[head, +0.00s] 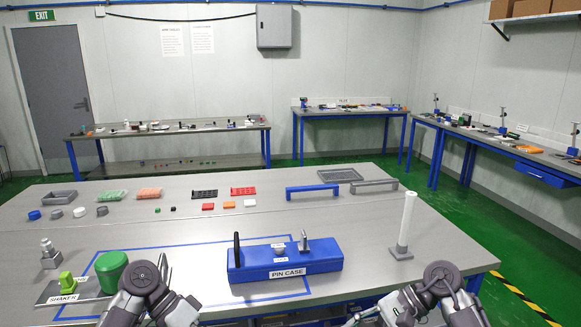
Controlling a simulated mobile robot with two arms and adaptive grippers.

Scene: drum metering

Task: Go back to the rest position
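My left arm comes in at the bottom left, and part of my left gripper (163,268) shows as a thin grey shape beside the green drum (112,272). Most of it is hidden behind my own arm, so its opening cannot be told. My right arm comes in at the bottom right. Only a dark part of my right gripper (364,316) shows at the bottom edge, and its fingers cannot be made out. I see nothing held. The blue pin case (285,262) stands on the table between the arms, with a black pin and a metal lever on top.
The shaker plate (64,291) lies at the left by the drum. A white post (406,222) stands upright at the right. Trays, coloured blocks and two handles (313,190) line the back of the table (230,222). Bare tabletop surrounds the pin case.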

